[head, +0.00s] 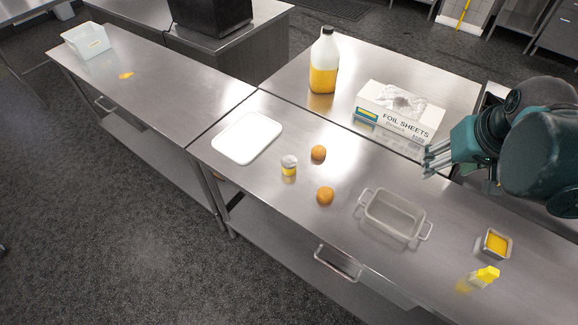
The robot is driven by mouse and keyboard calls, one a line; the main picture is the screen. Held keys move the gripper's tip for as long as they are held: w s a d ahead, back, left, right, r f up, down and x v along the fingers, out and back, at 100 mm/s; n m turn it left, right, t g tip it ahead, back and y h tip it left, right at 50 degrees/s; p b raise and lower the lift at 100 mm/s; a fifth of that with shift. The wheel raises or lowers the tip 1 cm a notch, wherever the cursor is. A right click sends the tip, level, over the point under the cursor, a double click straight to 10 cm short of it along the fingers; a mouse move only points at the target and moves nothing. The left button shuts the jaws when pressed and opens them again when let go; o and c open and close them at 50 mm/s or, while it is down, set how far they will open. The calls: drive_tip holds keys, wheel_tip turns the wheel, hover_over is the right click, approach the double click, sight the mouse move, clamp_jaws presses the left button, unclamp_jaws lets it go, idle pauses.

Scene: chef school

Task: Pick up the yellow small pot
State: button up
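A small round pot (289,166) with a pale top and a yellow band stands upright on the steel table, between the white board and two orange balls. A small square metal container (496,244) with yellow contents sits at the right; I cannot tell for sure which of the two is the yellow small pot. My gripper (428,161) is at the right, above the table by the foil box, apart from both. Its fingertips point left. They are small here, so its opening is unclear, and I see nothing held.
A white board (247,138), two orange balls (318,153) (325,196), an empty metal tray with handles (393,216) and a yellow-capped bottle (483,277) share the table (270,215). Behind are a foil sheets box (400,112) and a jug of yellow liquid (324,65).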

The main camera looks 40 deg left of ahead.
drive_tip(key=w+a+f+n+g, duration=0.1)
drive_tip(key=w+a+f+n, duration=0.2)
drive_tip(key=a, duration=0.9)
drive_tip(key=n+g+h, duration=0.1)
drive_tip(key=n+g, duration=0.2)
drive_tip(key=n, duration=0.4)
hover_over(290, 162)
wheel_tip(290, 162, down, 18)
drive_tip(key=shift+w+f+b, duration=0.1)
drive_tip(key=shift+w+b, duration=0.05)
drive_tip(key=shift+b, duration=0.15)
drive_tip(key=shift+a, duration=0.2)
drive_tip(key=shift+f, duration=1.35)
drive_tip(key=shift+d+f, duration=0.15)
drive_tip(key=shift+f, duration=2.45)
